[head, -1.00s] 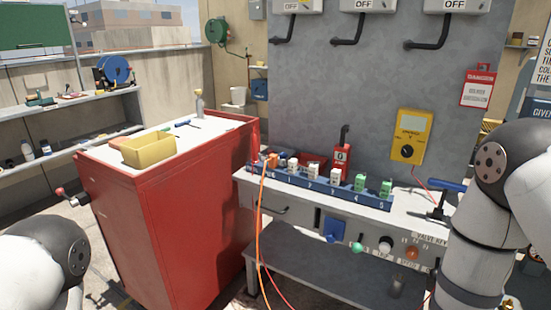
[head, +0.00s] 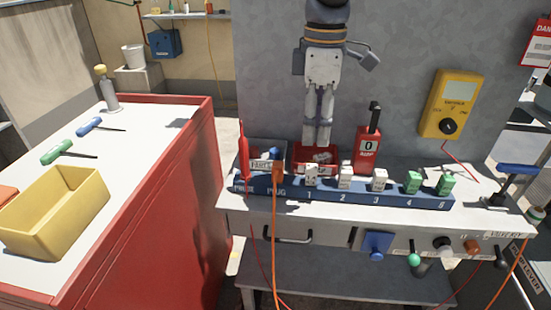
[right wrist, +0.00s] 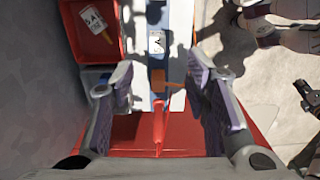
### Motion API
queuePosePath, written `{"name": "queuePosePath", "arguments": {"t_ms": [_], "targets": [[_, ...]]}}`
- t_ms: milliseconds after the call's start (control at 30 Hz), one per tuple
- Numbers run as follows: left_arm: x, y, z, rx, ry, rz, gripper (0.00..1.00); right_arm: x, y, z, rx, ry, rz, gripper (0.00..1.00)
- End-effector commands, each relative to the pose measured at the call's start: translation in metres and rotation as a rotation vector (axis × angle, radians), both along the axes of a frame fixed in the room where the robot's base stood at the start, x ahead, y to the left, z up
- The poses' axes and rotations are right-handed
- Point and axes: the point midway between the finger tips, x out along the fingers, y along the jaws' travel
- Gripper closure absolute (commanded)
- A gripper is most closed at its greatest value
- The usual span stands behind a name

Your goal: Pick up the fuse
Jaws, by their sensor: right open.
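A white labelled piece (right wrist: 94,20) with a yellow-brown end lies in a small red bin (right wrist: 77,45) in the right wrist view; it looks like the fuse. In the head view the red bin (head: 302,166) stands behind the blue rack, with pale contents (head: 322,157) partly hidden by my gripper. Similar white pieces (head: 346,176) and green pieces (head: 413,182) stand upright in the rack (head: 330,197). My right gripper (head: 317,143) points down above the red bin area, fingers apart and empty in the right wrist view (right wrist: 162,95). My left gripper is not in view.
An orange plug (head: 278,172) with its cable and a red probe (head: 243,155) stand at the rack's left end. A red lockout-like block (head: 368,150) stands right of the bin. A yellow meter (head: 449,104) hangs on the grey panel. A red cabinet (head: 180,190) is left.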

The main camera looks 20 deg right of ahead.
Motion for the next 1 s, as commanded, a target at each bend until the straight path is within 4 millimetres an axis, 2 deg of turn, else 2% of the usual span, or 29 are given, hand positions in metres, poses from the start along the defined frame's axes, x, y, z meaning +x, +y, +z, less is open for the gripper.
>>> {"name": "queuePosePath", "arguments": {"t_ms": [67, 133, 300, 467, 700, 800, 967, 1000], "targets": [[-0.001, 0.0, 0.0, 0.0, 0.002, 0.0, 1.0, 0.0, -0.002, 0.006, -0.002, 0.0, 0.009, 0.57], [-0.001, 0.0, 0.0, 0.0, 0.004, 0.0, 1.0, -0.001, -0.002, -0.002, -0.003, 0.003, 0.012, 0.57], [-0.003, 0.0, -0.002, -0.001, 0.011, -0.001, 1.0, -0.002, -0.003, -0.042, -0.004, 0.007, 0.011, 0.57], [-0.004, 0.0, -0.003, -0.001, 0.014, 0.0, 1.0, -0.001, -0.003, -0.063, -0.004, 0.004, 0.01, 0.57], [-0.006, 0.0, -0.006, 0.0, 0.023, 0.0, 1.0, 0.001, -0.002, -0.107, -0.003, 0.002, 0.01, 0.57], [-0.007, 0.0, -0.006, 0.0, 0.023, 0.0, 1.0, 0.001, -0.002, -0.113, -0.003, -0.001, 0.01, 0.57], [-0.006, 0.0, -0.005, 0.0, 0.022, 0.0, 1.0, 0.002, -0.002, -0.113, -0.003, -0.003, 0.011, 0.57], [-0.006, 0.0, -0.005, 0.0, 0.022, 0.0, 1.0, 0.002, -0.002, -0.113, -0.003, -0.003, 0.011, 0.61]]}}
